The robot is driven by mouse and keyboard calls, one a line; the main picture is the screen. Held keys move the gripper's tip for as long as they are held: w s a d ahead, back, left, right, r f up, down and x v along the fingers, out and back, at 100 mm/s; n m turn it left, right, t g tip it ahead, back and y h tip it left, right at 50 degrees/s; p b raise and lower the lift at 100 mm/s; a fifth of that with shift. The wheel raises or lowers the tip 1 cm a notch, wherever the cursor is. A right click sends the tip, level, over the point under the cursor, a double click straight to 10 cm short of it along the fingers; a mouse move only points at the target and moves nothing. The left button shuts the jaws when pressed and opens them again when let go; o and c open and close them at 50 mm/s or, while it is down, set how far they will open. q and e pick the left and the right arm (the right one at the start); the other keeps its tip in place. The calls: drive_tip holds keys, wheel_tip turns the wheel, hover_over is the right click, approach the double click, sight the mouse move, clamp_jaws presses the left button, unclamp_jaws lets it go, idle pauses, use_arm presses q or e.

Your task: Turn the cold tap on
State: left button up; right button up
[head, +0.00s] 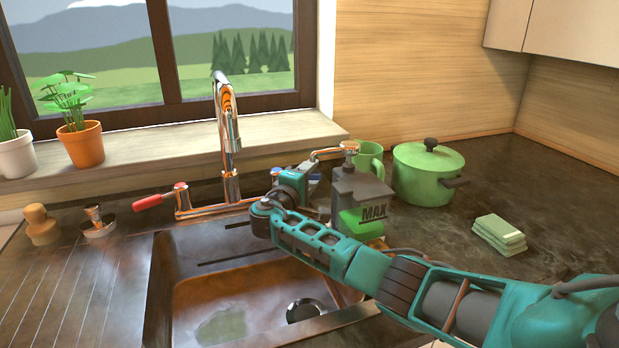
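A chrome mixer tap (229,150) with a tall curved spout stands behind the sink. Its red hot lever (155,199) sticks out to the left. The cold side of the tap, on the right, is hidden behind my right gripper. A small bluish patch shows just right of the gripper, but I cannot tell if it is the cold lever. My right gripper (290,184) is at the right side of the tap base, its wrist bent over the sink's back edge. Its fingertips are hard to make out, so I cannot see whether it is open or touching the lever. My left gripper is out of view.
A dark soap dispenser (358,190) marked MAX stands close right of the gripper, its spout reaching over it. A green mug (370,158), green pot (428,172) and folded green cloths (499,234) are farther right. The sink (225,307) lies below; a brush (97,220) stands left.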

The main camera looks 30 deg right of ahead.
clamp_jaws()
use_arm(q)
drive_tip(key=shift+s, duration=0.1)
use_arm(e)
drive_tip(key=shift+a, duration=0.1)
drive_tip(key=shift+f+g, duration=0.15)
drive_tip(key=shift+g, duration=0.15)
drive_tip(key=m+g+b, duration=0.1)
drive_tip(key=b, duration=0.1)
drive_tip(key=s+a+m+g+h+b, duration=0.1)
drive_tip(key=g+b, duration=0.1)
drive_tip(key=m+g+h+b, duration=0.1)
drive_tip(key=m+g+b, duration=0.1)
drive_tip(key=shift+s+a+f, duration=0.1)
drive_tip(key=shift+s+a, duration=0.25)
drive_tip(key=shift+a, duration=0.05)
drive_tip(key=shift+s+a+r+g+h+b, duration=0.2)
drive_tip(key=shift+g+h+b, duration=0.1)
drive_tip(key=shift+g, duration=0.1)
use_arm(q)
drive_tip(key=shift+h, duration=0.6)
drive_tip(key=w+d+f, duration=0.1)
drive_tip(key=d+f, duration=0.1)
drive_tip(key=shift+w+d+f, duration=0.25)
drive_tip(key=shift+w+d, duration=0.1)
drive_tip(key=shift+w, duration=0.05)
use_arm(e)
drive_tip(key=shift+d, duration=0.1)
